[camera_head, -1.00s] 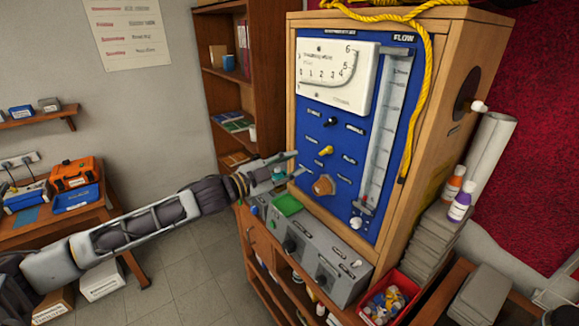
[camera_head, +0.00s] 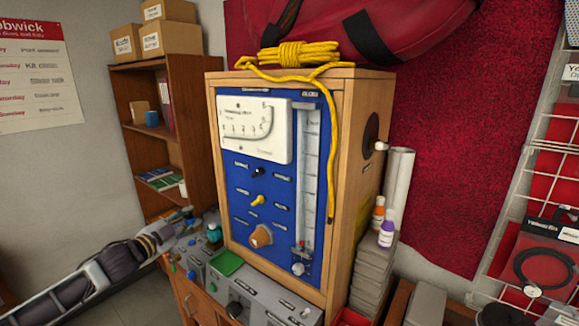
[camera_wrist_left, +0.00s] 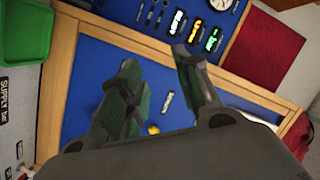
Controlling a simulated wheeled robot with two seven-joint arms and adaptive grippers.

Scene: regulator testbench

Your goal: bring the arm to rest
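My left arm comes in from the left in the head view, and its gripper (camera_head: 182,221) is just left of the blue test panel (camera_head: 240,178), above the left end of the grey control box (camera_head: 262,290). In the wrist view the two fingers of this gripper (camera_wrist_left: 165,88) stand apart with nothing held between them. Behind them is the blue panel (camera_wrist_left: 88,75) in its wooden frame. A small teal part (camera_head: 213,234) shows close beside the gripper in the head view; I cannot tell whether they touch. My right gripper is in neither view.
A green tray (camera_head: 226,263) lies on the control box. The wooden cabinet (camera_head: 345,160) carries a coiled yellow rope (camera_head: 292,54). White bottles (camera_head: 386,232) stand at its right. A brown bookshelf (camera_head: 136,95) stands behind on the left.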

